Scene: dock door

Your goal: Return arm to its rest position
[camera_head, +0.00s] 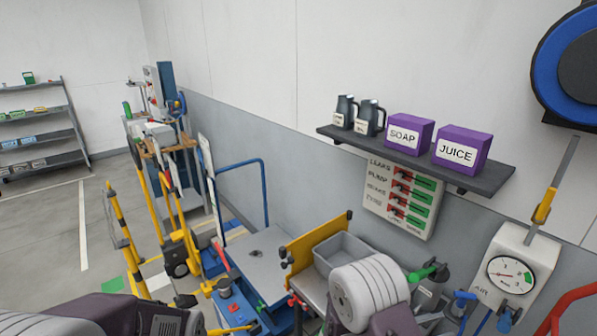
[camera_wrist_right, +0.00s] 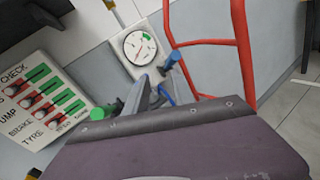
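Parts of both my arms show along the bottom edge of the head view, the left one at the lower left and the right one at the lower middle. I see no fingertips of either gripper there. Whether either gripper holds anything is hidden.
A wall shelf (camera_head: 411,158) holds two dark jugs, a purple SOAP box (camera_head: 408,134) and a purple JUICE box (camera_head: 462,150). Below are a switch panel (camera_head: 402,195), a gauge (camera_head: 512,272) and a grey bin (camera_head: 341,256). A red frame (camera_wrist_right: 212,42) stands right.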

